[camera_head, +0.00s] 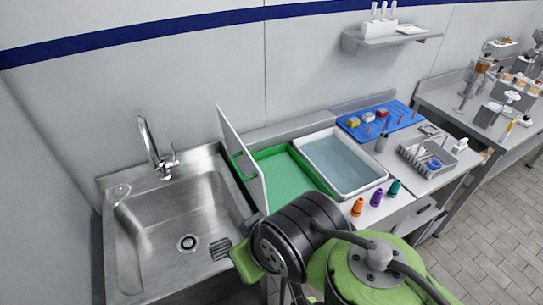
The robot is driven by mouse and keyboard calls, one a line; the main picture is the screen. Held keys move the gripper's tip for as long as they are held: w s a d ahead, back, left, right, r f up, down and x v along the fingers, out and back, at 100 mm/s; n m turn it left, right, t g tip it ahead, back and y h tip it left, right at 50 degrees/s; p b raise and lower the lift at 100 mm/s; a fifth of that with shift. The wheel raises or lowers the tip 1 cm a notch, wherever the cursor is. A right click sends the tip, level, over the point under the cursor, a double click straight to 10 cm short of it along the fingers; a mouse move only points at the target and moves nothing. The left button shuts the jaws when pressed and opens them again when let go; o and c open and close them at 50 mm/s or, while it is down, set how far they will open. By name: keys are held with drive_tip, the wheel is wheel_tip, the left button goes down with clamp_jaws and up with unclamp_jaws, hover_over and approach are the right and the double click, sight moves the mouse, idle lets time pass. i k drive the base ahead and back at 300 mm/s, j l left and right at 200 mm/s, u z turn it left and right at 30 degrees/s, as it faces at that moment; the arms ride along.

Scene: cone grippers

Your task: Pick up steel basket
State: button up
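A grey, slotted basket (408,158) stands on the right part of the counter. It looks like the steel basket, though its material is hard to tell at this size. It holds a blue round item (434,163) and some white pieces. My green and black arm fills the lower middle of the picture, to the left of and nearer than the basket. My gripper's fingers do not show.
A steel sink with a tap (153,150) is at left. A tilted white panel (240,150) stands beside a green tray (280,172) and a water-filled white tub (345,165). Orange, purple and teal cones (376,197) line the front edge. A blue pegboard (395,112) lies behind.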

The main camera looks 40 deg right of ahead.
sight(433, 150)
drive_tip(key=z, duration=2.55)
drive_tip(key=i+l+u, duration=0.15)
drive_tip(key=l+u, duration=0.25)
drive_tip(key=i+l+u, duration=0.1)
drive_tip(key=l+u, duration=1.2)
drive_tip(key=k+l+u, duration=0.15)
drive_tip(key=l+u, duration=1.1)
drive_tip(key=k+l+u, duration=0.1)
drive_tip(key=l+u, duration=0.3)
drive_tip(key=k+l+u, duration=0.15)
drive_tip(key=l+u, duration=0.25)
drive_tip(key=k+l+u, duration=0.2)
drive_tip(key=l+u, duration=0.2)
drive_tip(key=k+l+u, duration=0.25)
drive_tip(key=u, duration=0.2)
drive_tip(key=k+l+u, duration=0.1)
drive_tip(key=l+u, duration=0.25)
drive_tip(key=k+l+u, duration=0.1)
drive_tip(key=l+u, duration=0.3)
